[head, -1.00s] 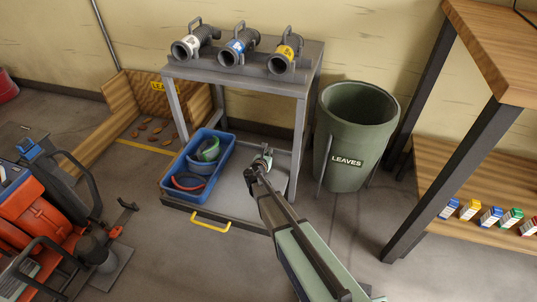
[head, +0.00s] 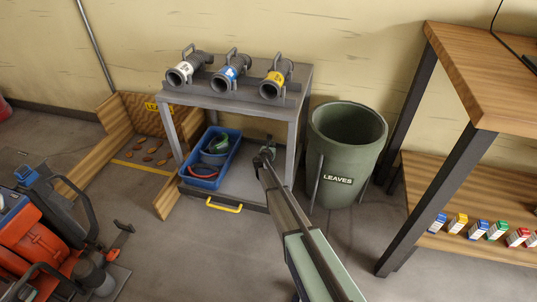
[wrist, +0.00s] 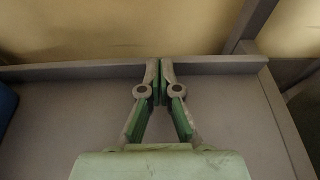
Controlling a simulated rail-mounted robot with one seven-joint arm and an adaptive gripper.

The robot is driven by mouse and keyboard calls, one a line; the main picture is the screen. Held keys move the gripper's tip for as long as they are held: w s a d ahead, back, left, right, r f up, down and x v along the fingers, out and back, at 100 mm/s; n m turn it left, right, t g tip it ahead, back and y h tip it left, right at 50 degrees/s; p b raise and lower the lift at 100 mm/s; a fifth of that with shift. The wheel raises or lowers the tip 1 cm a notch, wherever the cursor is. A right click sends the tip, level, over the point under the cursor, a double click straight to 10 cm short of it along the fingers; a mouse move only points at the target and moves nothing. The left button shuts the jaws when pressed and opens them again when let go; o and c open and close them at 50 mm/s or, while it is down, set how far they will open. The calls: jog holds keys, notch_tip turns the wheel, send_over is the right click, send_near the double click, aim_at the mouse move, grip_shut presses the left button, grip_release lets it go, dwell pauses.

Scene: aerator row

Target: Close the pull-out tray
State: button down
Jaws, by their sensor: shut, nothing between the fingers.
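The pull-out tray (head: 236,194) is the low grey tray under the grey stand, with a yellow handle (head: 224,206) on its front. Its front edge now sits close to the stand's front legs. A blue bin (head: 203,182) with coiled straps stands on its left part. My gripper (head: 268,151) reaches over the tray's right part, under the stand's top. In the wrist view my gripper (wrist: 160,68) is shut and empty, fingertips at the tray's back rim (wrist: 90,71); I cannot tell whether they touch it.
The grey stand (head: 215,93) carries several pipe fittings on top. A green leaf barrel (head: 345,150) stands right of it, close to my arm. A wooden bay (head: 120,110) and orange machine (head: 45,240) are left. A wooden shelf unit (head: 490,70) is right.

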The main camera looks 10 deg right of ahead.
jog(key=w+d+p, duration=0.1)
jog(key=w+d, duration=0.2)
jog(key=w, duration=0.4)
jog(key=shift+w+d, duration=0.2)
jog(key=shift+w, duration=0.1)
